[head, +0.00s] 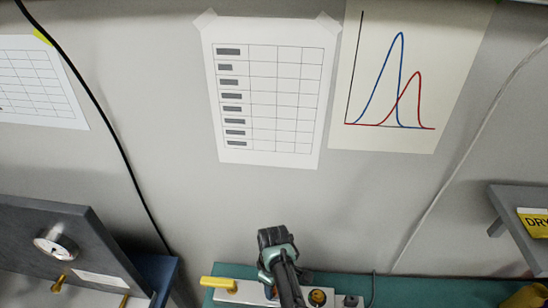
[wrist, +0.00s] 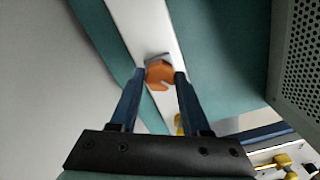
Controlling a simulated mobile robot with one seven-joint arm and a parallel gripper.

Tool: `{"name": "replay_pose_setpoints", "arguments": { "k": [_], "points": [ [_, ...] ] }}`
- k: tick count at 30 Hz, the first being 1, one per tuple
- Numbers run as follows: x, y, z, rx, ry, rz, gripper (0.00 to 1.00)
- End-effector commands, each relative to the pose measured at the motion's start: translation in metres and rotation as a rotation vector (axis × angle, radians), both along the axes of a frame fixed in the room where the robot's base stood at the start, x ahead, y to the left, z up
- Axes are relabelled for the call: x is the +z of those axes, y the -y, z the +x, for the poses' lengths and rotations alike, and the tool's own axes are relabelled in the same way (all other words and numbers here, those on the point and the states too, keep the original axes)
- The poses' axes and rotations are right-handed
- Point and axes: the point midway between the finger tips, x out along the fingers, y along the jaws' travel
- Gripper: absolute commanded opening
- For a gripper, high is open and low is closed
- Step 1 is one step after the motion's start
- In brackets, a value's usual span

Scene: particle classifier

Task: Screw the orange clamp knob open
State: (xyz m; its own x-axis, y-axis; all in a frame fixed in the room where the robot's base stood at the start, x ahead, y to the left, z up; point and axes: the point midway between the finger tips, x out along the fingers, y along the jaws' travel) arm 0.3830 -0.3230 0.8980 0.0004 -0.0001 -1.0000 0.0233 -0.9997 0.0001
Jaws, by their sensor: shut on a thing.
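The orange clamp knob (wrist: 160,74) shows in the wrist view, between the fingertips of my gripper (wrist: 160,76). My gripper is shut on the knob, with one blue finger on each side of it. A grey metal part sits right behind the knob, on a white rail (wrist: 138,28). In the head view my arm comes up from the bottom edge, and its end (head: 275,250) is over the bench. In that view the fingertips and the knob they hold are hidden or too small to tell.
A grey panel with a gauge (head: 55,245) stands at left. A perforated panel (wrist: 298,60) is at right in the wrist view.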

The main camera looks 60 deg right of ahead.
Motion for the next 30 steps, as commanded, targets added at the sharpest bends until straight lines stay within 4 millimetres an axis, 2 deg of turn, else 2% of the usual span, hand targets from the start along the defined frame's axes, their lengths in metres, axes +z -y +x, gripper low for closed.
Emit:
{"name": "replay_pose_setpoints", "arguments": {
  "k": [18, 30],
  "points": [
    [-0.0012, -0.0010, -0.0013, 0.570, -0.003, 0.002, 0.00],
    [-0.0010, -0.0010, -0.0015, 0.799, -0.003, 0.003, 0.00]
  ]
}}
